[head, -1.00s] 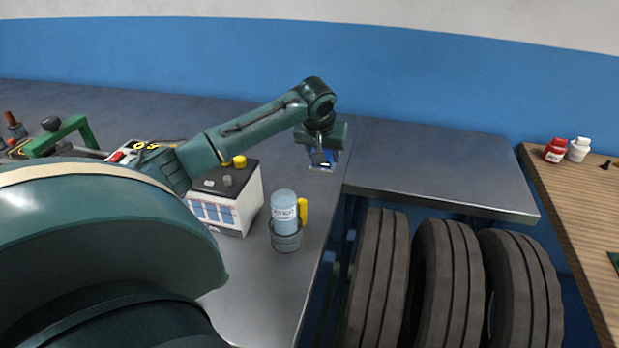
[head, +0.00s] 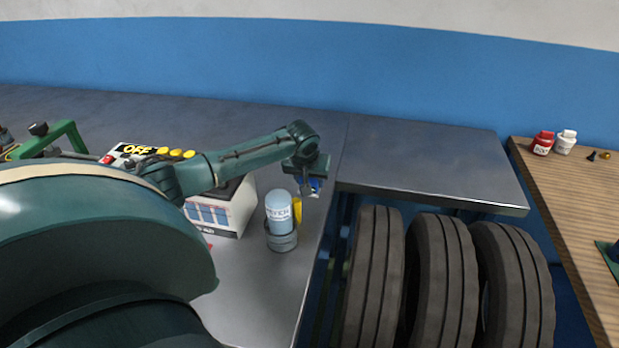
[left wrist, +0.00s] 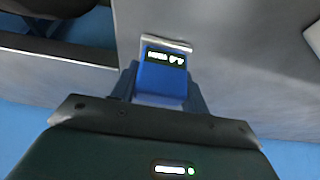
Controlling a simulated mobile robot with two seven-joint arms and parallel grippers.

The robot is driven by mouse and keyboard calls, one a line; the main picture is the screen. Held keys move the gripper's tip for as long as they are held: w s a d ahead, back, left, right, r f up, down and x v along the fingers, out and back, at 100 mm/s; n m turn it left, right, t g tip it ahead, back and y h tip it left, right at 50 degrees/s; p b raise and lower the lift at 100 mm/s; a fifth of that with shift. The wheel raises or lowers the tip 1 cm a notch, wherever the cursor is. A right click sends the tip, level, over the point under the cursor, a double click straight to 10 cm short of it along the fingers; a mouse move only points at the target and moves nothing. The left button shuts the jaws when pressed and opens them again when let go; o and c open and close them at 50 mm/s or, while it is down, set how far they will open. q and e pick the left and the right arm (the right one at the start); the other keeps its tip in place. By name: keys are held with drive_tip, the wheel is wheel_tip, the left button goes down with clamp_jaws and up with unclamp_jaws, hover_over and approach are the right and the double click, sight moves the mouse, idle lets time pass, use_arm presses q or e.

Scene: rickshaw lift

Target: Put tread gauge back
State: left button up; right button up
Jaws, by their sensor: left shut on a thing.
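The tread gauge (left wrist: 163,75) is a blue block with a small dark display and a pale metal strip across its far end. My left gripper (left wrist: 160,90) is shut on it in the left wrist view, with a finger on each side. In the head view my left gripper (head: 308,186) is over the grey metal bench near its front edge, right of the cup with the light blue cylinder. A bit of the gauge's blue (head: 316,186) shows under the gripper there; the rest is hidden. My right gripper is not in view.
A metal cup (head: 282,241) holds a light blue cylinder (head: 278,205) and a yellow item. A white box (head: 228,212) stands left of it. Several tyres (head: 375,275) stand below the right bench section. Red and white bottles are on the wooden table (head: 560,190).

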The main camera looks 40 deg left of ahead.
use_arm(q)
drive_tip(key=o, duration=0.9)
drive_tip(key=shift+f, duration=0.1)
drive_tip(key=v, duration=1.2)
